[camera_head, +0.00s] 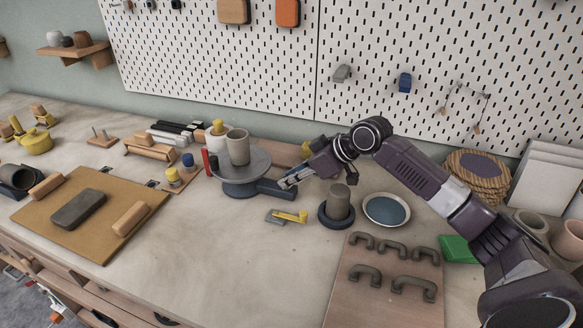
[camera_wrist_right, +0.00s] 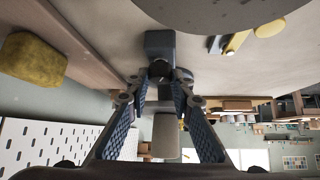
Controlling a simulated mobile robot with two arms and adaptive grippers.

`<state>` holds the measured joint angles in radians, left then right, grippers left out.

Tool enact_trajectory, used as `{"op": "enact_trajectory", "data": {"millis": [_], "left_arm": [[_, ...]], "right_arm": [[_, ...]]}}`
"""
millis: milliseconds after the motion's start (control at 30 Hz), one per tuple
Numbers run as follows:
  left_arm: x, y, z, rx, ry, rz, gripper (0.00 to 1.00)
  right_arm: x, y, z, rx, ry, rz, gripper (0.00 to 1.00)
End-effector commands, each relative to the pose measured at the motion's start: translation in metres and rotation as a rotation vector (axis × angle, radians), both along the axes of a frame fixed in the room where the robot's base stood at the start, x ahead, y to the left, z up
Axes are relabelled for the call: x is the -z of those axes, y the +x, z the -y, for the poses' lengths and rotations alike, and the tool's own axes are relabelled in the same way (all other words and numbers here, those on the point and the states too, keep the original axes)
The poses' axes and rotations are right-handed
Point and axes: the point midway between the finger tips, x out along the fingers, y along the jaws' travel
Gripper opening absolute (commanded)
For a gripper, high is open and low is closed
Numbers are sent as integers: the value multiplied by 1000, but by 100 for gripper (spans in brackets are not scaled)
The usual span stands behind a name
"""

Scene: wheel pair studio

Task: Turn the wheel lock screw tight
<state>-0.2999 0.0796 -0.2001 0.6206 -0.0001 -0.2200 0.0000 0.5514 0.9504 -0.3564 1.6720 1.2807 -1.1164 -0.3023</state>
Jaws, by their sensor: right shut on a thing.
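The pottery wheel has a round grey head (camera_head: 258,160) with a beige cup (camera_head: 238,148) upright on it. A dark blue-grey arm (camera_head: 273,188) juts right from its base, and its end block shows in the right wrist view (camera_wrist_right: 160,42). A small dark screw knob (camera_wrist_right: 159,69) sits at the end of this block. My right gripper (camera_head: 287,183) is at the end of the arm. In the right wrist view its fingertips (camera_wrist_right: 158,80) are closed around the knob, partly hiding it. The screw's tightness cannot be seen. My left gripper is in neither view.
A yellow and grey tool (camera_head: 288,216) lies in front of the gripper. A dark clay cylinder (camera_head: 339,203) on a round base and a blue-centred dish (camera_head: 386,210) stand right. A board with several handles (camera_head: 383,300) is nearer. The front middle of the table is clear.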

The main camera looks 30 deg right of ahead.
Motion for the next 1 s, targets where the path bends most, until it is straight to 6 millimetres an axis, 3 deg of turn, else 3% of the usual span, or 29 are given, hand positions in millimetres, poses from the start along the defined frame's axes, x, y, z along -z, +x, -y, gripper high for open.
{"op": "enact_trajectory", "data": {"millis": [33, 500, 1000], "left_arm": [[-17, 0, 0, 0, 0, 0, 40], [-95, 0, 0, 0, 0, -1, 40], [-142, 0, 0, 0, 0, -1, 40]], "right_arm": [[-7, -2, -2, 38, -3, -3, 0], [-8, -3, -10, 485, 6, -5, 0], [-2, -1, -15, 965, 8, -9, 0]]}}
